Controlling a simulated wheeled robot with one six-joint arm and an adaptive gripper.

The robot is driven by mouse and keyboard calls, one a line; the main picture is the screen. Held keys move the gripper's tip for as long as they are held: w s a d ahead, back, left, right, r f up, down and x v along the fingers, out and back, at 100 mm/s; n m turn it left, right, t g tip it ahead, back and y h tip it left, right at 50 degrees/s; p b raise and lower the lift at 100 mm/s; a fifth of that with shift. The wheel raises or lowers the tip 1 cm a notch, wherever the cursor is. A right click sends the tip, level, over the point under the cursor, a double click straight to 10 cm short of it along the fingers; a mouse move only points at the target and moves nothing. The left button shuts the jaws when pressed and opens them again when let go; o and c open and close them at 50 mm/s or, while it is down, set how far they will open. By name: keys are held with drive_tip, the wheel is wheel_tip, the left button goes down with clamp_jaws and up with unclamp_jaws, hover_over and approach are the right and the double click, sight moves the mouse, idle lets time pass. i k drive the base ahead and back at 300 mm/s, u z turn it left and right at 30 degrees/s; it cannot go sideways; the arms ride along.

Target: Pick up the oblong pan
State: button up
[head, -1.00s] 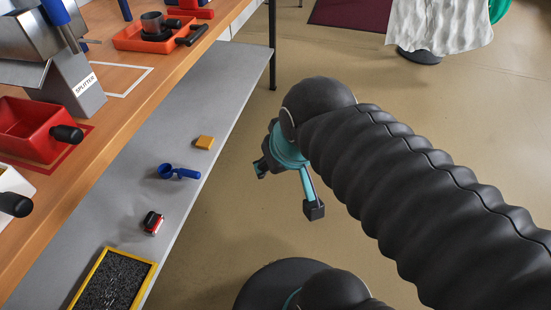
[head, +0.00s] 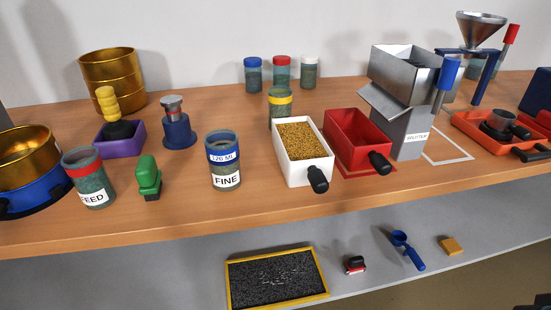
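Two rectangular pans with black handles stand side by side on the wooden bench top. The white pan (head: 290,171) is full of golden-brown grains, and its handle points toward the front. The red pan (head: 343,150) looks empty, stands on a red-marked patch, and its handle also points to the front right. I cannot tell from the picture which of them is the oblong pan. My gripper is not in view now; only a small dark piece shows at the bottom right corner, and I cannot tell what it is.
A metal splitter (head: 404,132) stands close right of the red pan. A jar marked FINE (head: 223,178) stands left of the white pan, and a yellow-lidded jar (head: 280,103) behind it. A lower grey shelf (head: 190,272) holds a yellow-framed mat (head: 229,289) and small tools.

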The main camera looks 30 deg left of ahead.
sight(305, 157)
drive_tip(key=u, duration=1.45)
drive_tip(key=k, duration=0.15)
drive_tip(key=u, duration=0.05)
